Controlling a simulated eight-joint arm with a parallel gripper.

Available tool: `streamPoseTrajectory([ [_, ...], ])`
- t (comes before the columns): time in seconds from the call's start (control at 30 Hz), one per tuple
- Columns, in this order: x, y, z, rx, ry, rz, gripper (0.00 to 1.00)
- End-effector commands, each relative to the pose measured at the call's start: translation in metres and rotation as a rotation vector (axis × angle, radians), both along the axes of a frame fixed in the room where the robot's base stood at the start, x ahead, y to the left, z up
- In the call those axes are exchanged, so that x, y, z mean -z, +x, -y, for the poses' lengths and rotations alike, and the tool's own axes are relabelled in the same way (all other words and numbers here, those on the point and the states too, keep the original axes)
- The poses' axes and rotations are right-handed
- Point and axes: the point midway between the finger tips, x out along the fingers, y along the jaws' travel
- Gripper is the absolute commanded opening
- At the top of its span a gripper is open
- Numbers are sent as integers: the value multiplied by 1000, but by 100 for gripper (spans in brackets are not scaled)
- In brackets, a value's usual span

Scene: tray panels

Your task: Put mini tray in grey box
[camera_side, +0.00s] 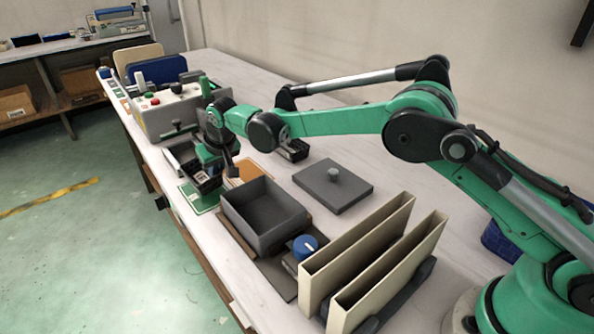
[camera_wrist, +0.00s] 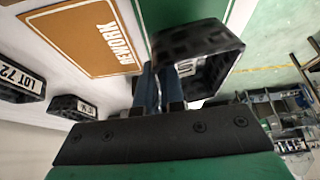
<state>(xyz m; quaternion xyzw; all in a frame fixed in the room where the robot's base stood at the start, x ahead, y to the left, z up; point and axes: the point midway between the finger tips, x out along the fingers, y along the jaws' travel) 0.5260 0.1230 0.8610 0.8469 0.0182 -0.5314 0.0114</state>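A small black mini tray (camera_side: 207,180) hangs at my gripper (camera_side: 222,165), just above a green card (camera_side: 198,199), in the side view. In the wrist view the tray (camera_wrist: 197,42) looks large and close, and my two dark fingers (camera_wrist: 160,88) are close together at its wall. They appear shut on that wall, though the tray hides the fingertips. The grey box (camera_side: 264,240) is open and looks empty. It stands on the table to the right of and nearer than my gripper.
A grey lid with a knob (camera_side: 330,190) lies right of the box. Beige upright panels (camera_side: 365,262) and a blue-topped knob (camera_side: 305,246) stand nearer. Two other black trays, one marked LOT 72 (camera_wrist: 20,86), and an orange REWORK card (camera_wrist: 85,38) lie nearby.

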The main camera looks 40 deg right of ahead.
Motion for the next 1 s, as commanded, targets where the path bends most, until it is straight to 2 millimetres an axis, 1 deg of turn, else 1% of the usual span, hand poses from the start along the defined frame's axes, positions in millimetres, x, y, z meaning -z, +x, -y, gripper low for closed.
streamPoseTrajectory([
  [0.37,-2,0,0,0,0,0,0],
  [1.0,-29,0,0,0,0,0,0],
])
